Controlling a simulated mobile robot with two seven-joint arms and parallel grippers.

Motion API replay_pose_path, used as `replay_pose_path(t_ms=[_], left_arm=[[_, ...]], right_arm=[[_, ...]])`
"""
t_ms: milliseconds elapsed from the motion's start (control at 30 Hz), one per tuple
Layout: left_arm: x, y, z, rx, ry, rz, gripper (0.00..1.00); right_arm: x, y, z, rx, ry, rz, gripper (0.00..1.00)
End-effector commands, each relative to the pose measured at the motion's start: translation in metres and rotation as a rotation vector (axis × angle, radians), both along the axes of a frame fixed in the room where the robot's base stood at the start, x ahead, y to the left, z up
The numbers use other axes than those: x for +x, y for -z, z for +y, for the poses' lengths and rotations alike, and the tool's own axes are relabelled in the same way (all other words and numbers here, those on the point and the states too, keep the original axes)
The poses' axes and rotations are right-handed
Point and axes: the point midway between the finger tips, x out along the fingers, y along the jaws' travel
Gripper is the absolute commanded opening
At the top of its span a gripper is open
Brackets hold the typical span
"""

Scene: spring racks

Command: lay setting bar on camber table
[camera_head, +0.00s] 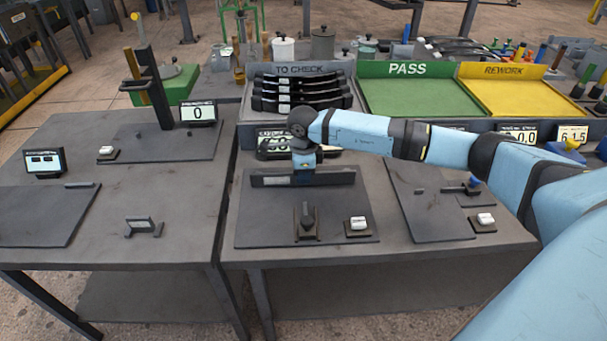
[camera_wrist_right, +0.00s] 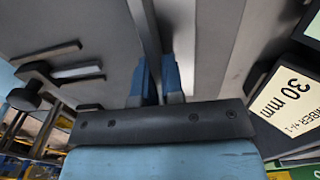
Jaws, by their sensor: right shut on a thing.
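The setting bar (camera_head: 335,178) is a long dark bar lying level, left to right, at the back of the camber table (camera_head: 270,225), a dark plate on the middle bench. My right gripper (camera_head: 304,164) points down and is shut on the bar near its middle. In the right wrist view the blue fingertips (camera_wrist_right: 160,85) close on the grey bar (camera_wrist_right: 146,28), which runs away from the camera. Whether the bar touches the plate or hangs just above it, I cannot tell. My left gripper is not in view.
A dark upright fixture (camera_head: 306,220) and a white button (camera_head: 357,224) stand at the camber table's front. A display (camera_head: 272,147) stands behind my gripper. A "TO CHECK" rack (camera_head: 300,70), green PASS tray (camera_head: 407,68) and yellow REWORK tray (camera_head: 503,71) line the back.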

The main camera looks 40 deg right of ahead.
Motion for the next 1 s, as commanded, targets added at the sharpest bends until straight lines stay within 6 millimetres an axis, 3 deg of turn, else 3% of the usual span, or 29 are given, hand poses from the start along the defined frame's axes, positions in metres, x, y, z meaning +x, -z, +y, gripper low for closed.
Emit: replay_pose_path(t_ms=[300,333,433,633,767,1000], left_arm=[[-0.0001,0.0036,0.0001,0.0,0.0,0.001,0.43],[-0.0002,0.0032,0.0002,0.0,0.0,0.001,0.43],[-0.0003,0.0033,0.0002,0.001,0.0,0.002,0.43],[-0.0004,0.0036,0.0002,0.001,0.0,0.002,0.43],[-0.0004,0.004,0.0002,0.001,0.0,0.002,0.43],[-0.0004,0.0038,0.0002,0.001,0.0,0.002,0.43]], right_arm=[[0.0011,0.0026,-0.0005,0.0,0.001,-0.004,0.0],[0.0011,0.0021,-0.0005,0.0,0.001,-0.004,0.13],[0.0008,0.0023,-0.0004,0.0,0.001,-0.002,0.36],[0.0004,0.0031,-0.0003,0.0,0.001,-0.001,0.38],[-0.0004,0.0047,-0.0002,0.0,0.0,0.001,0.64],[-0.0001,0.0039,-0.0002,0.0,0.0,0.0,0.64]])
